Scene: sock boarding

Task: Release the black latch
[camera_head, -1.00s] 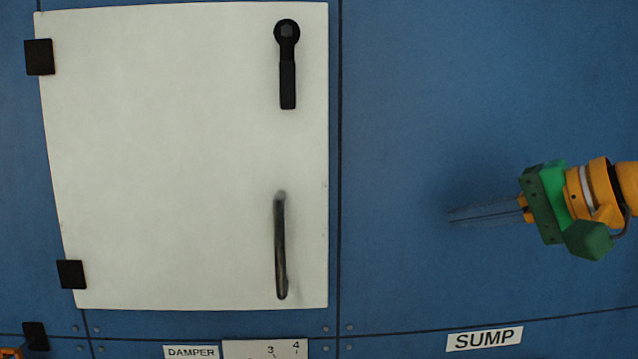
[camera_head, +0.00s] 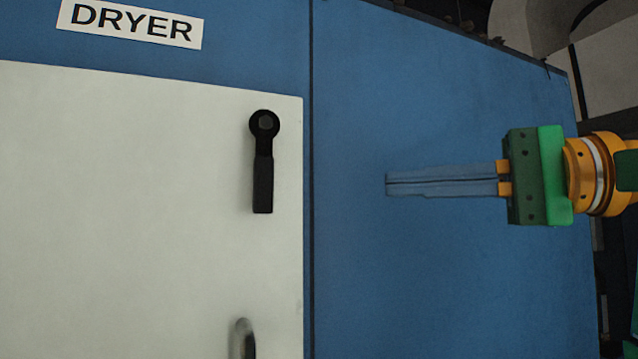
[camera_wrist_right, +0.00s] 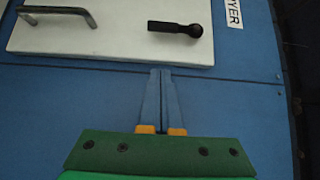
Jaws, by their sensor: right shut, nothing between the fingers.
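The black latch (camera_head: 263,165) is on the white door (camera_head: 130,220), near its right edge. Its round pivot is at the top and its lever hangs straight down. It also shows in the right wrist view (camera_wrist_right: 175,28), beyond the fingertips. My right gripper (camera_head: 387,185) comes in from the right in the head view, in front of the blue panel. Its long blue-grey fingers are together with nothing between them, and their tips point left, apart from the latch. In the right wrist view my right gripper (camera_wrist_right: 160,72) also shows shut, its tips near the door's edge. My left gripper is not in view.
A dark metal handle (camera_head: 244,340) is on the door below the latch. A DRYER sign (camera_head: 130,22) is on the blue panel (camera_head: 450,110) above the door. The panel right of the door is bare. Its right edge borders a dark area with other equipment.

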